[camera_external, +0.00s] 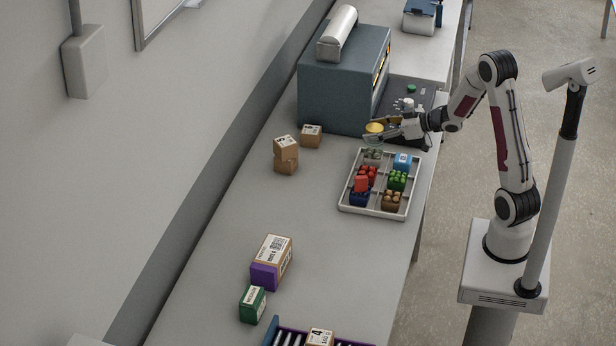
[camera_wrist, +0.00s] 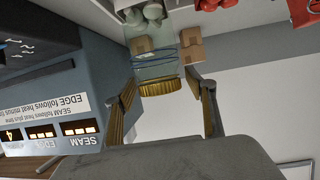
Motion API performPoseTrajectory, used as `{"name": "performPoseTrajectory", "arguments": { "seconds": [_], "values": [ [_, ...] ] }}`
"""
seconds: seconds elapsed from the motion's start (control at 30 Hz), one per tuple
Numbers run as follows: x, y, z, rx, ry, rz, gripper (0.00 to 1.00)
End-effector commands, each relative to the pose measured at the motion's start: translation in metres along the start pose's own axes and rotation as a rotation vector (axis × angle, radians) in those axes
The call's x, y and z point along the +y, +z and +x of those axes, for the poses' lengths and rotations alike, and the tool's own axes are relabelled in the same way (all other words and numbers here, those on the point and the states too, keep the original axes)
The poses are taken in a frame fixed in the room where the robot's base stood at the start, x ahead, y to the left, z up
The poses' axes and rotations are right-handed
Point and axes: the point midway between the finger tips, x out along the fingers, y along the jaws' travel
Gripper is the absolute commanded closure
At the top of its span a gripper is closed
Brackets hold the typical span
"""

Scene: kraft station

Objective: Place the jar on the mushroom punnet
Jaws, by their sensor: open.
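The jar is clear glass with a gold lid; its lid (camera_external: 374,128) shows at the gripper's tip in the external view. In the wrist view the upside-down picture shows the jar (camera_wrist: 158,66) upright between the fingers. My gripper (camera_external: 385,131) is open around the jar, with a finger on either side; finger contact is unclear. The mushroom punnet (camera_external: 373,154) is the greyish one in the tray's far left compartment, just below the jar. Pale mushrooms (camera_wrist: 150,12) show beyond the jar's base in the wrist view. I cannot tell whether the jar rests on them.
The grey tray (camera_external: 343,205) also holds red, green and brown produce and blue packs. A blue-grey machine (camera_external: 335,95) stands close behind the gripper. Cardboard boxes (camera_external: 286,164) stand left of the tray. The table (camera_external: 225,215) is clear in its middle.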

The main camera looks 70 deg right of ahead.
Motion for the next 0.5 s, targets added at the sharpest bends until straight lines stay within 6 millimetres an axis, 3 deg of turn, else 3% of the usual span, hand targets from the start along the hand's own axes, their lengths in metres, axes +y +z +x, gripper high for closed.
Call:
{"name": "performPoseTrajectory", "arguments": {
  "seconds": [0.27, 0.5],
  "values": [
    [0.001, -0.001, -0.019, 0.001, 0.003, 0.000, 0.44],
    [0.001, -0.001, -0.049, 0.001, 0.003, 0.001, 0.44]
  ]
}}
